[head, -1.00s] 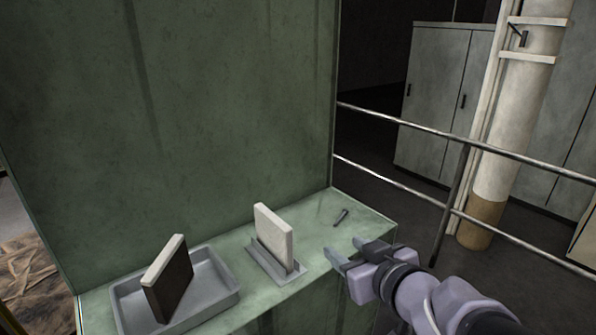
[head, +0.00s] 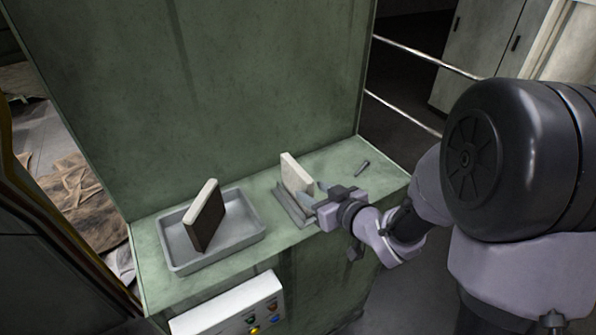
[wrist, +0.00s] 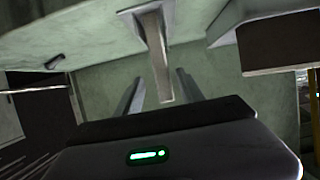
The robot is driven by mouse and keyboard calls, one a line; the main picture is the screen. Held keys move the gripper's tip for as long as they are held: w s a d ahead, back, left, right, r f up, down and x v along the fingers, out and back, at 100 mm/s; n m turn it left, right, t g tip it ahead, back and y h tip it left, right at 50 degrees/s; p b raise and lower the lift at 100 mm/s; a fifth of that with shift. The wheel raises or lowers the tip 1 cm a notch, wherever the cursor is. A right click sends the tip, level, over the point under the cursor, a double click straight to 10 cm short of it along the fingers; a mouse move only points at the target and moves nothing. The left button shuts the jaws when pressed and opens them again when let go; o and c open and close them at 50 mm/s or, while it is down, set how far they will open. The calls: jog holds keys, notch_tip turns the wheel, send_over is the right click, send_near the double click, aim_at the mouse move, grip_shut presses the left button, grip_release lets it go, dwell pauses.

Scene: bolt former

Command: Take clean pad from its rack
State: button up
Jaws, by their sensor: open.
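The clean pad (head: 295,173) is a pale slab standing upright in a small grey slotted rack (head: 284,207) on the green ledge. My gripper (head: 315,195) is at the right side of the pad, low near the rack, and partly hides both. In the wrist view the pad (wrist: 156,58) shows edge-on, in line with the gap between the two open fingers of my gripper (wrist: 160,92). Nothing is gripped. I cannot tell whether a finger touches the pad.
A grey tray (head: 172,263) left of the rack holds a dark-faced pad (head: 206,217), leaning. A small bolt (head: 362,168) lies on the ledge (head: 340,157) to the right. A green wall rises behind. A box with buttons (head: 228,308) is on the front below.

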aim_at(301, 184)
jog(key=x, duration=0.5)
jog(key=shift+w+a+r, duration=0.2)
jog(key=shift+w+a, duration=0.05)
jog(key=shift+a, duration=0.25)
jog(key=shift+s+d+r, duration=0.1)
jog(key=shift+s, duration=0.05)
jog(key=shift+c, duration=0.4)
grip_shut()
notch_tip(301, 184, up, 10)
jog(key=shift+f+p, duration=0.1)
jog(key=shift+p, duration=1.15)
